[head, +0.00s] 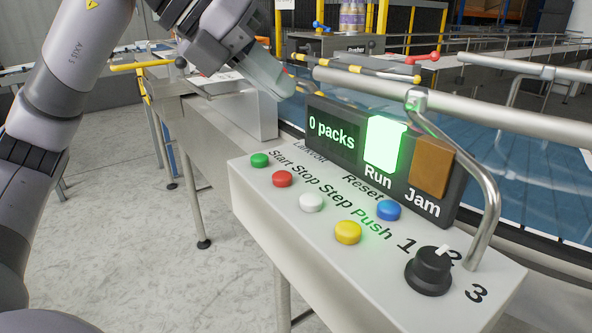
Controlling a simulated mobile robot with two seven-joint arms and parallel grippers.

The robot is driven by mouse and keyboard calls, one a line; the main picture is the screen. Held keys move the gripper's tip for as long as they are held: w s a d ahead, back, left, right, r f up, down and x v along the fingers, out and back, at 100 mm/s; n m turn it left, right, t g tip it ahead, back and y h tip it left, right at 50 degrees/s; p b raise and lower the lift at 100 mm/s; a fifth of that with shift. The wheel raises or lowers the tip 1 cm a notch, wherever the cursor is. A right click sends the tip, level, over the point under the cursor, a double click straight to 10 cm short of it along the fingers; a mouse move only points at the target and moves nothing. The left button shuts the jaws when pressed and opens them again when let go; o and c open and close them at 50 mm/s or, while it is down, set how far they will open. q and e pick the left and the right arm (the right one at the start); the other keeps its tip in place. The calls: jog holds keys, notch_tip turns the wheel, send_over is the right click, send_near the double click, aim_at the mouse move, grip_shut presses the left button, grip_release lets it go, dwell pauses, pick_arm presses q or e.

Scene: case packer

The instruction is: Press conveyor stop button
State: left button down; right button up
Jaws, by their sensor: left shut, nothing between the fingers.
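The control panel (261,205) is a light grey sloped box with labelled buttons. The red button (282,179) sits under the word "Stop" or close to it, between the green button (260,160) and the white button (311,202). A display on the panel (331,131) reads "0 packs". The green "Run" lamp (384,143) is lit and the "Jam" lamp (430,167) is a dull orange-brown. My left gripper (287,90) is shut and empty, above and behind the buttons, apart from the red one. My right gripper is not in view.
A yellow button (348,232), a blue button (388,210) and a black rotary knob (430,270) are also on the panel. A curved metal rail (489,200) rises at its right side. The blue conveyor (540,190) runs behind. Open floor (130,240) lies to the left.

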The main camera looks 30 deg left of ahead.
pick_arm(q)
jog(key=shift+s+a, duration=0.1)
jog(key=shift+f, duration=0.1)
jog(key=b, duration=0.8)
send_over(275, 174)
notch_tip(275, 174, down, 8)
jog(key=shift+r, duration=0.1)
jog(key=shift+f, duration=0.45)
dwell(1.3)
jog(key=shift+f, duration=0.4)
